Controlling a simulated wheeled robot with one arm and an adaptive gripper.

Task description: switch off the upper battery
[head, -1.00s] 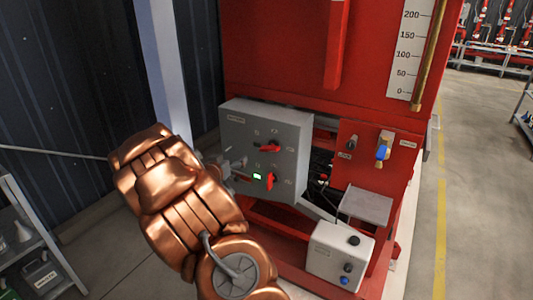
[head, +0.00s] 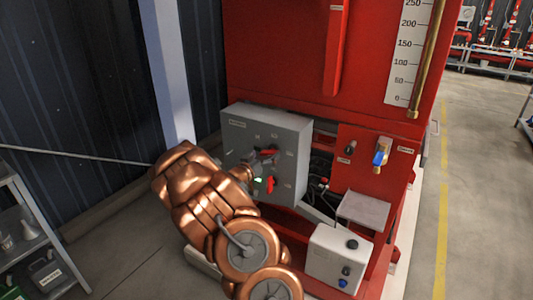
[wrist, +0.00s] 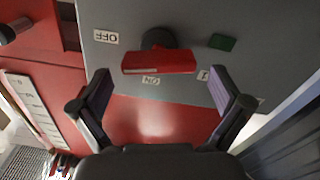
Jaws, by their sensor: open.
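The grey battery panel (head: 235,125) carries an upper red rotary switch (head: 268,151) and a lower red switch (head: 270,184). My gripper (head: 255,160) is at the panel's front, close to the upper switch and partly covering it. In the wrist view my gripper (wrist: 162,82) is open, one finger on each side of a red switch handle (wrist: 158,62), apparently the upper one. The handle lies crosswise, slightly beyond the fingertips, with no clear contact. The "OFF" label (wrist: 106,37) reads upside down at its left; an "ON" label (wrist: 151,80) is just below it.
A green indicator (wrist: 222,42) sits beside the handle. A white box (head: 338,258) with knobs and a blue-handled valve (head: 380,156) are right of the panel. A shelf (head: 35,240) stands at left; a pale post (head: 167,70) rises behind my arm.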

